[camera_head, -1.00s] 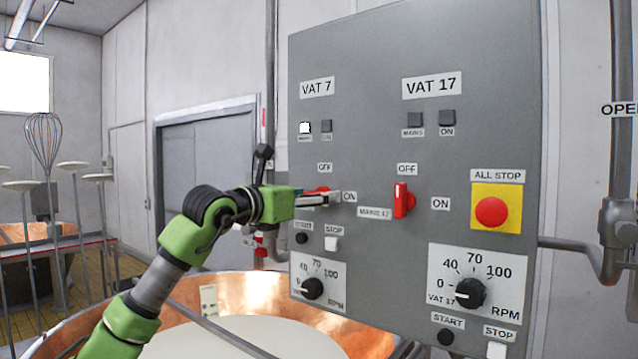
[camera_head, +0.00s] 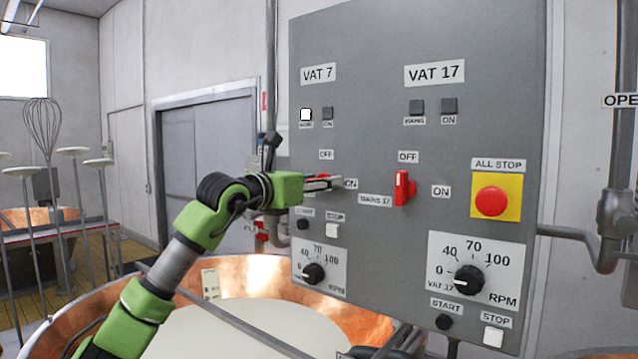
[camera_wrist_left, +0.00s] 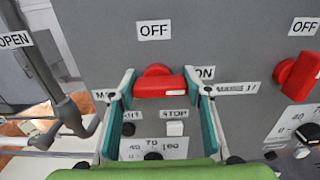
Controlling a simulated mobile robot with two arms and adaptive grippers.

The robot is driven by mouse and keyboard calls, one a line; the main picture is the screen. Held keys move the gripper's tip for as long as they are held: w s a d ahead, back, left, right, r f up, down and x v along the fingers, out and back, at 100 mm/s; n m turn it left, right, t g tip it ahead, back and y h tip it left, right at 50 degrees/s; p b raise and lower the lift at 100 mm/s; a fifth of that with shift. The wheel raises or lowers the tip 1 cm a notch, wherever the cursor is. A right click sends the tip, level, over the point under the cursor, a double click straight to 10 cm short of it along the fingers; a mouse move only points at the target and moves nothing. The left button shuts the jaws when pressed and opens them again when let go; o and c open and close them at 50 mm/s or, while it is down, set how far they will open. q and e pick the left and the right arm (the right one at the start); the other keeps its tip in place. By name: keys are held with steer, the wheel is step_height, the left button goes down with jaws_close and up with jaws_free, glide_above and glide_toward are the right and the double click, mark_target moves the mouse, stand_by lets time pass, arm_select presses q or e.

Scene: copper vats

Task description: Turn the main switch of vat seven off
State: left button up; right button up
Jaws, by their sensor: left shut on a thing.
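The red main switch of vat seven (camera_head: 323,176) sits on the grey control panel under the VAT 7 label (camera_head: 318,73). My left gripper (camera_head: 330,183) is at this switch and hides most of it in the head view. In the left wrist view the red handle (camera_wrist_left: 158,88) lies level, with its right end by the ON label (camera_wrist_left: 204,73). The OFF label (camera_wrist_left: 153,30) is above it. The left gripper's fingers (camera_wrist_left: 160,82) are shut on the handle, one at each end. My right gripper is not in view.
The red vat 17 switch (camera_head: 403,188) stands upright to the right. The all-stop button (camera_head: 491,201) is further right. The vat 7 mains lamp (camera_head: 305,114) is white; its ON lamp (camera_head: 327,113) is dark. A copper vat (camera_head: 262,275) is below the panel.

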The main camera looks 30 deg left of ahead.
arm_select(q)
steer(key=shift+n+b, duration=0.6)
steer(key=shift+n, duration=0.1)
steer(key=shift+n+b, duration=0.8)
steer(key=shift+n, duration=0.4)
steer(key=n+b, duration=0.1)
steer(key=n, duration=0.1)
steer(key=n+b, duration=0.1)
steer(key=n, duration=0.2)
steer(key=shift+a+n, duration=0.2)
steer(key=shift+n, duration=0.1)
steer(key=n+b, duration=0.1)
steer(key=n, duration=0.3)
steer(key=shift+a, duration=0.1)
steer(key=shift+a+n+b, duration=0.1)
steer(key=shift+n+b, duration=0.5)
steer(key=shift+n, duration=1.8)
steer(key=o, duration=1.1)
steer(key=shift+c, duration=0.2)
steer(key=shift+a, duration=0.1)
